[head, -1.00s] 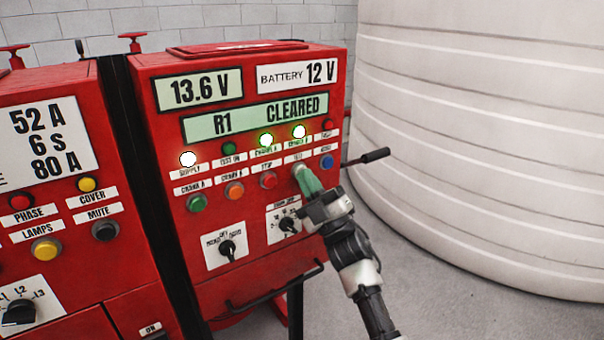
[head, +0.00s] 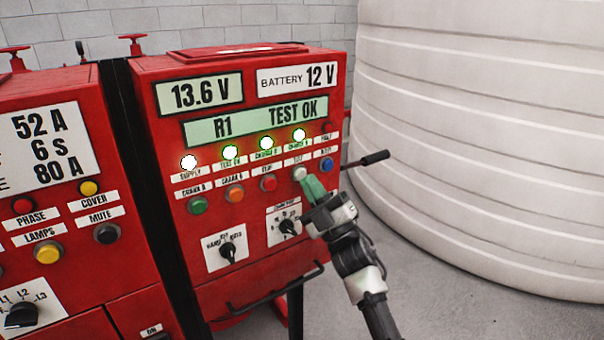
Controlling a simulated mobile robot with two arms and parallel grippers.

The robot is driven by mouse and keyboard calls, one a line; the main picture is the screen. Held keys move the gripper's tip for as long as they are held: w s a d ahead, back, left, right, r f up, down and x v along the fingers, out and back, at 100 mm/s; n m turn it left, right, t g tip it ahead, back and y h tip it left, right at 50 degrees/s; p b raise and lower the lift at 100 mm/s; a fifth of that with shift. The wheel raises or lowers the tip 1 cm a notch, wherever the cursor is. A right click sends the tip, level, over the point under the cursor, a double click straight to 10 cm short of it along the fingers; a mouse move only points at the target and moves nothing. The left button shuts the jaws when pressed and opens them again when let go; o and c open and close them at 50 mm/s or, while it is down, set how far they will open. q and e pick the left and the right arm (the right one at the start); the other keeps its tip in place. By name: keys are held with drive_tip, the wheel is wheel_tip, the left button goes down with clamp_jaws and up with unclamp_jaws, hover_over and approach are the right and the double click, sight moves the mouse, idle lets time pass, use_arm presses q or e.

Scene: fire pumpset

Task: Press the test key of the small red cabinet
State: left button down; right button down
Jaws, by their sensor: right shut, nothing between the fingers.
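The small red cabinet (head: 240,260) stands in the middle of the head view. Its upper display reads 13.6 V and BATTERY 12 V. The lower display (head: 255,122) reads R1 TEST OK. The whitish test key (head: 299,174) is in the button row, between the red stop button and the blue button. My right gripper (head: 307,182) is shut and empty, with its green fingertips just below and right of the key. I cannot tell whether they touch it. The supply, test OK and two further lamps are lit. My left gripper is not in view.
A larger red cabinet (head: 60,190) stands to the left, with buttons and a rotary switch. Two black selector knobs (head: 228,252) sit below the buttons. A black lever (head: 365,158) juts from the cabinet's right side. A big white tank (head: 480,150) fills the right.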

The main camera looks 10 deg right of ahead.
drive_tip(key=s, duration=0.1)
drive_tip(key=s+d+p, duration=0.1)
drive_tip(key=s, duration=0.1)
drive_tip(key=s+p, duration=0.1)
drive_tip(key=shift+s+d, duration=0.35)
drive_tip(key=shift+d, duration=0.05)
idle(0.5)
